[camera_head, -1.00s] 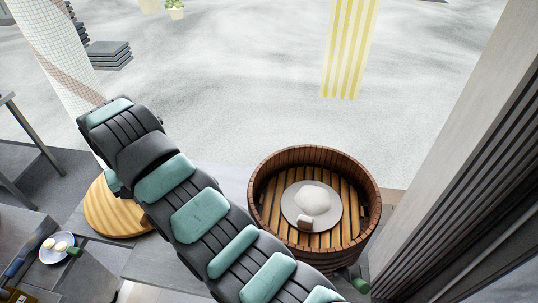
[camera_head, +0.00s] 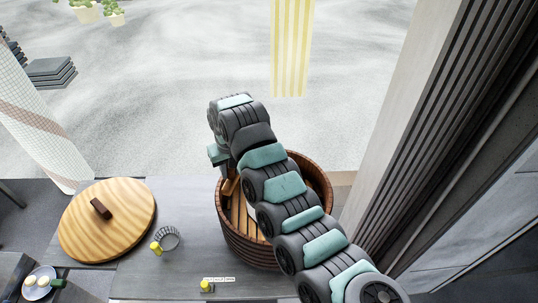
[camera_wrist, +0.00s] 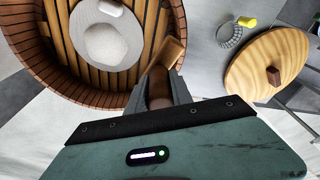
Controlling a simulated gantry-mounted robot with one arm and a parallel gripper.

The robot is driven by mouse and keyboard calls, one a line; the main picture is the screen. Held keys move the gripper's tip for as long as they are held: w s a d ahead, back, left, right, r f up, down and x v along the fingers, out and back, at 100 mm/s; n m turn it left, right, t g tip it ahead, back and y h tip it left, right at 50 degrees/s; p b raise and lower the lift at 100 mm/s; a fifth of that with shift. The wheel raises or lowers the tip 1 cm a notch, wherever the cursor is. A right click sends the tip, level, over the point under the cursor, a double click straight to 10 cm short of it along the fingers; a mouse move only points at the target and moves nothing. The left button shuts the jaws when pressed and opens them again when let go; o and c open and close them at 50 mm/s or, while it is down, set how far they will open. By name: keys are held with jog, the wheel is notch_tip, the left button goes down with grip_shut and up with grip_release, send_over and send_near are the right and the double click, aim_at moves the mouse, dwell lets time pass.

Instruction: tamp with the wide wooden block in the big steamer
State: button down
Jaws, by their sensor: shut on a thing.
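The big steamer (camera_head: 318,176) is a round, brown, open wooden tub with a slatted floor, partly hidden by my arm in the head view. In the wrist view its wall (camera_wrist: 28,50) curves around a pale plate (camera_wrist: 85,50) with a whitish mound (camera_wrist: 105,45). A small white piece (camera_wrist: 112,8) shows near the plate. My gripper (camera_wrist: 160,92) is shut on the wooden block (camera_wrist: 170,52), which has a light tan body and a darker brown grip. The block overlaps the steamer's rim in this view; its exact height is unclear. In the head view my gripper (camera_head: 227,178) is at the steamer's left side.
A round wooden lid (camera_head: 125,225) with a dark handle lies left on the grey counter (camera_head: 190,210). A plate of white rounds (camera_head: 40,283) is at lower left.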

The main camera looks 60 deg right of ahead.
jog(key=s+d+m+p, duration=0.1)
jog(key=s+d+p, duration=0.1)
jog(key=s+d, duration=0.7)
jog(key=shift+s+f+m, duration=0.2)
jog(key=shift+s+m, duration=0.2)
jog(key=shift+s, duration=0.4)
jog(key=shift+a+f+b, duration=0.1)
jog(key=shift+b, duration=0.2)
jog(key=shift+f+b, duration=0.9)
jog(key=shift+f, duration=1.9)
jog(key=shift+f+b, duration=1.5)
jog(key=shift+f, duration=3)
